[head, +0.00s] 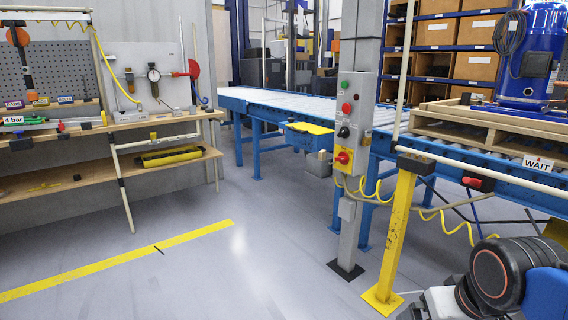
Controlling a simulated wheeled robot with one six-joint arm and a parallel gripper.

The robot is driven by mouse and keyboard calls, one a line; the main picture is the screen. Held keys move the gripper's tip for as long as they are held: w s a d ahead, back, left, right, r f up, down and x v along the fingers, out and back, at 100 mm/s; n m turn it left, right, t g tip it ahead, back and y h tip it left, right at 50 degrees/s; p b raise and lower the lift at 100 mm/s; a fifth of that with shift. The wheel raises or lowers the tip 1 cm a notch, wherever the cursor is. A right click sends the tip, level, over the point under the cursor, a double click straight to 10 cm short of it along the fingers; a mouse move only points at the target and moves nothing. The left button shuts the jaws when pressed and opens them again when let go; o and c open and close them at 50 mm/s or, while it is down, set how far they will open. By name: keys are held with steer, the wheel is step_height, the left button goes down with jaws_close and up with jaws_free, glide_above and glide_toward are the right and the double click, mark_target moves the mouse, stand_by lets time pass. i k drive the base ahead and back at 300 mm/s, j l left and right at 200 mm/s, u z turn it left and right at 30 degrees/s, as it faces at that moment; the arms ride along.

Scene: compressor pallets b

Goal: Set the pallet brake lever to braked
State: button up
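A small red handle (472,183) on a dark mount sits at the near side of the roller conveyor (398,143), just right of the yellow post (402,225). It may be the pallet brake lever, but no label on it is legible and I cannot tell its setting. A wooden pallet (455,131) rests on the conveyor above it, carrying a blue compressor (532,55). A white WAIT sign (537,163) is at the conveyor's near edge, to the right of the handle.
A grey control column (352,110) with buttons and a red-yellow switch stands left of the yellow post. A pale rail runs from the post to the right, in front of the conveyor. A workbench (85,135) stands at left. The middle floor is clear. Yellow coiled hoses hang below the conveyor.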

mark_target(477, 183)
steer(key=i+l+z, duration=0.2)
steer(key=l, duration=0.15)
steer(key=i+l+z, duration=0.2)
steer(key=l, duration=0.15)
steer(key=i+l+z, duration=0.2)
steer(key=l, duration=0.15)
steer(key=k, duration=0.1)
